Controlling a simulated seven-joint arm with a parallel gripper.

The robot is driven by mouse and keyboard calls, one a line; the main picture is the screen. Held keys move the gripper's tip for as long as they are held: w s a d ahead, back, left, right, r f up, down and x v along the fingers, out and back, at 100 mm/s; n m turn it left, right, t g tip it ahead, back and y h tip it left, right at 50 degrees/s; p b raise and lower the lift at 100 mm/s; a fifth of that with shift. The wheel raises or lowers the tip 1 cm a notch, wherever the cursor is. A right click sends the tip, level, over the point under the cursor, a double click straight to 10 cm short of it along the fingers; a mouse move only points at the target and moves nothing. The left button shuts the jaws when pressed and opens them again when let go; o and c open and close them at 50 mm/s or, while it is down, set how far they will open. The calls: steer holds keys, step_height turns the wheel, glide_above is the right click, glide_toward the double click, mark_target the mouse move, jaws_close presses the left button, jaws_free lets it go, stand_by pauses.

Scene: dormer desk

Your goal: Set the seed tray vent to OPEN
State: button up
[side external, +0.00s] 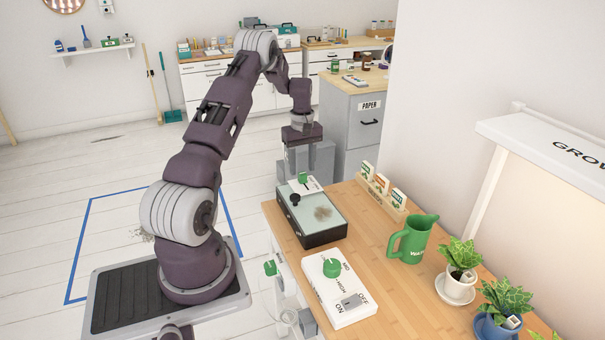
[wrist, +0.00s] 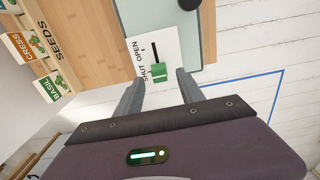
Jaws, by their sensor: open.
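The seed tray (side external: 311,236) is a dark box with a pale clear lid on the wooden desk. Its vent is a green slider knob (wrist: 158,74) on a white plate (wrist: 170,45) with a black slot, marked SHUT and OPEN. The knob sits at the SHUT end, and the slot toward OPEN is bare. The knob also shows in the side view (side external: 304,178) at the tray's far end. My gripper (wrist: 160,76) is open, one grey finger on each side of the knob, with visible gaps. Its height above the plate is hard to tell.
A black knob (side external: 295,200) stands on the tray near the vent. A seed packet rack (side external: 382,196), a green watering can (side external: 411,240) and potted plants (side external: 460,258) stand to the right. A white control box (side external: 338,290) with a green dial sits in front.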

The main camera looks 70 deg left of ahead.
mark_target(302, 173)
steer(key=shift+f, duration=1.6)
jaws_close()
steer(key=shift+r, duration=0.1)
